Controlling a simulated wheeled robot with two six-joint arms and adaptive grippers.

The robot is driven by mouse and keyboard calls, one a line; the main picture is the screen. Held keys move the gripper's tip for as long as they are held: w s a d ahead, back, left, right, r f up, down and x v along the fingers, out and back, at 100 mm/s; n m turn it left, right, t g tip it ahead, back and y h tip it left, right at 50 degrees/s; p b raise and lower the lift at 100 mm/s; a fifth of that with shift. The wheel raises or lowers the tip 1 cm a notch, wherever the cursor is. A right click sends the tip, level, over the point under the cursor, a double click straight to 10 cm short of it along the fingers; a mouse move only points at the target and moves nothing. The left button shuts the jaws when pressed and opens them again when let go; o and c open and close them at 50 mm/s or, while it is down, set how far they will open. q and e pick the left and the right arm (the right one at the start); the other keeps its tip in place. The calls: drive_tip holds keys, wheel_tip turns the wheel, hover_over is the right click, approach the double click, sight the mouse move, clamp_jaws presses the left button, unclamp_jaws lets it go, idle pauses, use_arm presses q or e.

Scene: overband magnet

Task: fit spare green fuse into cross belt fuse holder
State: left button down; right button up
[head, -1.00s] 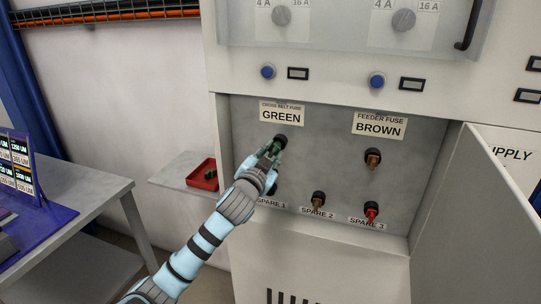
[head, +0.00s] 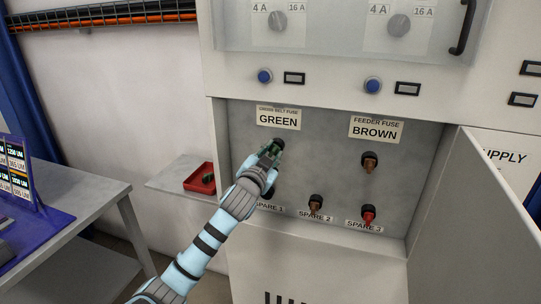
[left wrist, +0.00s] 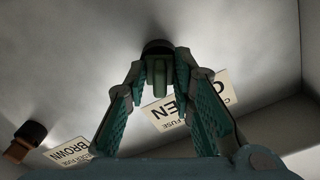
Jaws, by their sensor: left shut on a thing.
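My left gripper (head: 272,152) is at the black cross belt fuse holder (head: 279,143), under the GREEN label (head: 278,119). It is shut on a green fuse, which shows between the fingertips in the left wrist view (left wrist: 160,76). The fuse's far end meets the dark holder (left wrist: 158,48); how deep it sits in the holder cannot be told. The SPARE 1 holder is mostly hidden behind my left gripper. My right gripper is not in view.
A brown fuse (head: 370,162) sits under the BROWN label, another brown one (head: 316,202) at SPARE 2, a red one (head: 368,214) at SPARE 3. A red tray (head: 190,184) with a dark green piece lies on the shelf at left. The open cabinet door (head: 470,225) stands at right.

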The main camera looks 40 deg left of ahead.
use_arm(q)
drive_tip(key=c, duration=1.3)
unclamp_jaws()
drive_tip(key=v, duration=1.2)
drive_tip(key=shift+w, duration=0.1)
drive_tip(key=o, duration=1.1)
